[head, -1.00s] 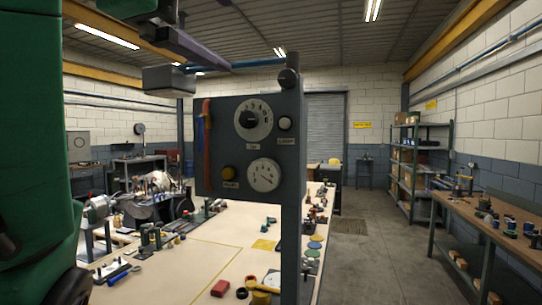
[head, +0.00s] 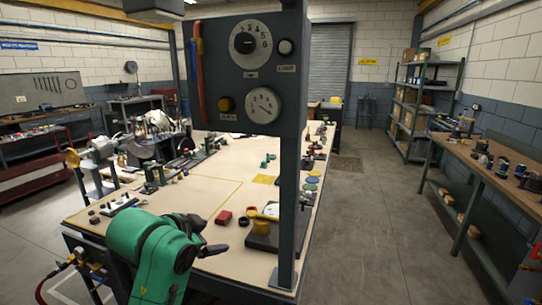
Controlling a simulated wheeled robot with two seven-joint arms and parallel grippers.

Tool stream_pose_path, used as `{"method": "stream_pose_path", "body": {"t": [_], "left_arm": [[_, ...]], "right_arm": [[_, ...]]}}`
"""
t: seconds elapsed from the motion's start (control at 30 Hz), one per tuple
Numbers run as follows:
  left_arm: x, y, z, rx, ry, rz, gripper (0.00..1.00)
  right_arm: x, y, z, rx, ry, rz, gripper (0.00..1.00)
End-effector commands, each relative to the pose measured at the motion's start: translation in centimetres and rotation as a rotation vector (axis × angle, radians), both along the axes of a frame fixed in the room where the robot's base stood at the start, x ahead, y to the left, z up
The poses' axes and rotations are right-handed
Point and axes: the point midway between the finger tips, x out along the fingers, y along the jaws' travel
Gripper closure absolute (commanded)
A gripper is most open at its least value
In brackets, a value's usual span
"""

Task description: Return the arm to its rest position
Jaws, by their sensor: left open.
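My left arm (head: 150,245) is low at the front edge of the workbench (head: 205,205) in the head view. It is green with dark joints. My left gripper (head: 222,249) is a small dark shape at its end, over the near part of the bench top. It is open and appears empty. Its fingers are small and partly hidden by the wrist. My right gripper is out of the picture.
A dark control panel (head: 250,75) on a post (head: 288,210) stands at the bench's near right. Floor (head: 365,230) is clear on the right.

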Motion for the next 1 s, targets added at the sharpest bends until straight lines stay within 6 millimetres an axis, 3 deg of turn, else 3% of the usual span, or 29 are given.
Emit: {"method": "stream_pose_path", "body": {"t": [0.03, 0.1, 0.2, 0.4, 0.67, 0.87, 1.0], "left_arm": [[-1.8, 0.9, -4.7, -0.036, 0.089, 0.057, 0.11], [-4.6, 2.3, -10.0, -0.079, 0.192, 0.147, 0.11], [-8.8, 3.9, -15.6, -0.118, 0.311, 0.258, 0.11], [-16.2, 6.4, -22.0, -0.142, 0.473, 0.429, 0.11], [-24.5, 8.9, -26.2, -0.129, 0.621, 0.600, 0.11], [-23.8, 8.7, -33.4, -0.117, 0.656, 0.607, 0.11], [-24.0, 8.6, -39.4, -0.106, 0.681, 0.603, 0.11]], "right_arm": [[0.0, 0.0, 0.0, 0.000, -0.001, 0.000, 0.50], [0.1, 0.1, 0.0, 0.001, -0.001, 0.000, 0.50], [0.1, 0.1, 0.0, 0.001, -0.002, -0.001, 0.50], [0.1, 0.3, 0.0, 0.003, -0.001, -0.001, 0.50], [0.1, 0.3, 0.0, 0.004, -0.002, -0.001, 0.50], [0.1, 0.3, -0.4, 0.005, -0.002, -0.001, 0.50], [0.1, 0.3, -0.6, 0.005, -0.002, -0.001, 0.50]]}}
